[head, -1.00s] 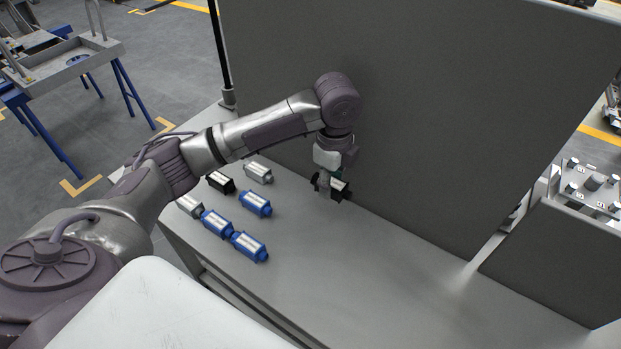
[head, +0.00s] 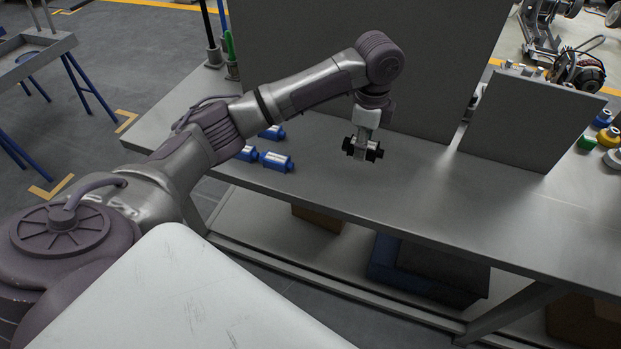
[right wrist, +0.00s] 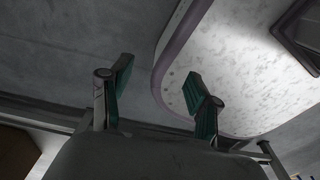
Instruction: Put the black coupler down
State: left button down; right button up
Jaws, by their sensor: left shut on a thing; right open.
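The black coupler (head: 375,151) is in my left gripper (head: 362,146), which points down over the grey worktable (head: 420,180) in the head view. The gripper is shut on it, and the fingers hide its middle. I cannot tell whether the coupler touches the tabletop or hangs just above it. My right gripper (right wrist: 158,86) shows only in the right wrist view. Its two green-padded fingers are apart with nothing between them.
Blue couplers (head: 277,161) lie on the table left of my left gripper, partly behind my arm. Dark upright panels (head: 530,118) stand along the back of the table. The tabletop right of the gripper is clear. Boxes (head: 430,270) sit on the shelf below.

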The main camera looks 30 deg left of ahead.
pick_arm(q)
jog(key=shift+s+a+f, duration=0.1)
jog(key=shift+a+f, duration=0.05)
jog(key=s+a+f+p, duration=0.1)
jog(key=a+f, duration=0.2)
jog(key=a, duration=0.2)
send_over(312, 177)
notch_tip(312, 177, down, 4)
jog(key=shift+w+d+r+p, duration=0.1)
jog(key=shift+d+r+p, duration=0.05)
jog(key=shift+r+p, duration=0.15)
jog(key=shift+f, duration=0.25)
jog(key=shift+a+f, duration=0.2)
jog(key=shift+f, duration=0.2)
notch_tip(312, 177, down, 3)
jog(key=shift+f+p, duration=0.1)
jog(key=shift+p, duration=0.2)
pick_arm(e)
jog(key=shift+w+d+r, duration=0.15)
jog(key=shift+w+r, duration=0.4)
jog(key=shift+w+d+r, duration=0.15)
jog(key=shift+w+r, duration=0.35)
jog(key=shift+r, duration=0.05)
pick_arm(q)
jog(key=c, duration=0.7)
grip_release()
jog(key=shift+f, duration=0.15)
pick_arm(e)
jog(key=shift+a, duration=0.1)
